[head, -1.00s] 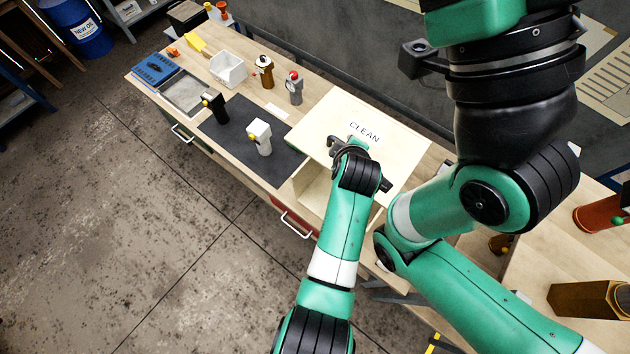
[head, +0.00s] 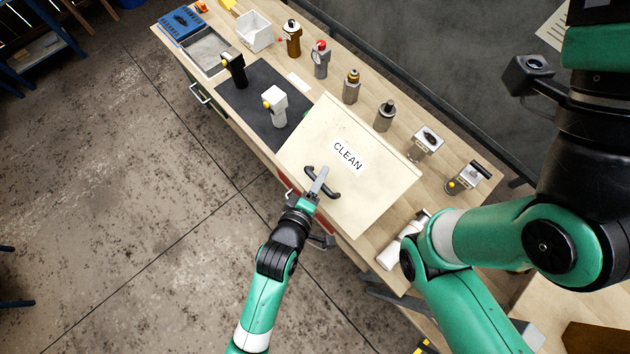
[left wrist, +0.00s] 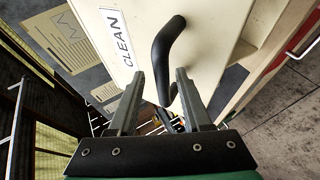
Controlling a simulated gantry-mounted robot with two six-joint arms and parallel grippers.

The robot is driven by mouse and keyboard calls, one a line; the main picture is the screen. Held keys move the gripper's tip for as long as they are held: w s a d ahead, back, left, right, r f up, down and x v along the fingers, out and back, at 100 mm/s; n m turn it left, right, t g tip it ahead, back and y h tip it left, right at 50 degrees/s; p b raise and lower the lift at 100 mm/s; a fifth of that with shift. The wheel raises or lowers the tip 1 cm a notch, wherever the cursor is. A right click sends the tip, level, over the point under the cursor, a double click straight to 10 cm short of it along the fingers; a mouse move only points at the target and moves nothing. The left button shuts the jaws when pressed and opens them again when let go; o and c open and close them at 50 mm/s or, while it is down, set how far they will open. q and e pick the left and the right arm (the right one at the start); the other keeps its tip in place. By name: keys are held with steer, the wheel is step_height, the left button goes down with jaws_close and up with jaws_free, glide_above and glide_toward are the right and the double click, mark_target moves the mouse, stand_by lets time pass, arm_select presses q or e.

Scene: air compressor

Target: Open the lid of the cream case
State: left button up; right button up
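The cream case's lid (head: 365,185), labelled CLEAN, lies on the bench and looks lowered; no case interior shows in the head view. A dark bar handle (head: 332,193) is on the lid near its front edge. My left gripper (head: 318,182) is over this handle. In the left wrist view its two fingers (left wrist: 160,75) are apart, with the dark handle (left wrist: 166,50) reaching down between and beyond them. I cannot tell whether they touch it. The lid also shows there (left wrist: 205,35). My right gripper is out of view; only my right arm shows.
A dark mat (head: 250,110) left of the case holds a black tool and a white tool (head: 277,107). Several canisters and fittings (head: 385,115) stand behind the lid. Open floor is in front.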

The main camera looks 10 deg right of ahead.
arm_select(q)
steer(key=s+a+f+b, duration=0.2)
steer(key=a+f+b, duration=0.1)
steer(key=f+b, duration=0.9)
step_height(320, 180, down, 2)
